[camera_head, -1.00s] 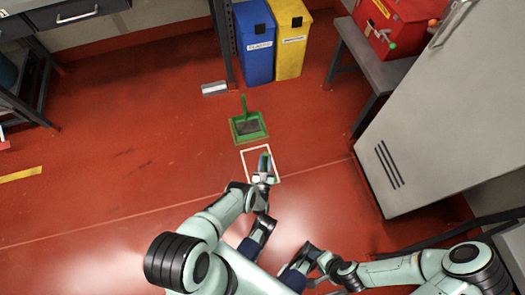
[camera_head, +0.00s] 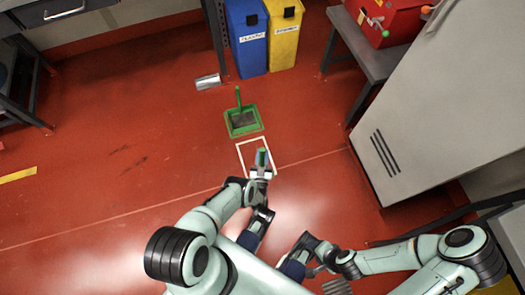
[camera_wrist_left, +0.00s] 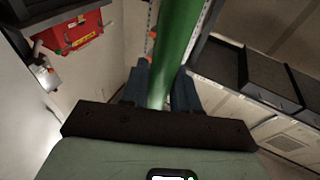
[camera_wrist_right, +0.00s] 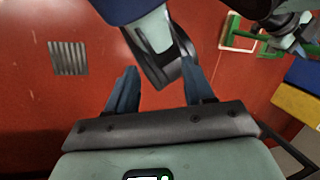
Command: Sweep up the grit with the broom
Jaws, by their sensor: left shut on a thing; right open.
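My left gripper (camera_head: 261,172) is shut on the broom's green handle (camera_head: 262,156), over the floor near the middle of the head view. The handle (camera_wrist_left: 178,45) also stands between the fingers (camera_wrist_left: 163,92) in the left wrist view. The broom's head is not clearly visible. A green dustpan (camera_head: 243,124) with an upright handle lies on the red floor beyond the left gripper, apart from it. My right gripper (camera_wrist_right: 160,90) is open, with nothing between its fingertips in the right wrist view. I cannot make out the grit for certain.
A white square outline (camera_head: 241,155) marks the floor by the dustpan. A blue bin (camera_head: 247,40) and a yellow bin (camera_head: 284,38) stand behind. A grey cabinet (camera_head: 430,125) bounds the right. A grey ridged piece (camera_wrist_right: 68,58) lies on the floor. The left floor is open.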

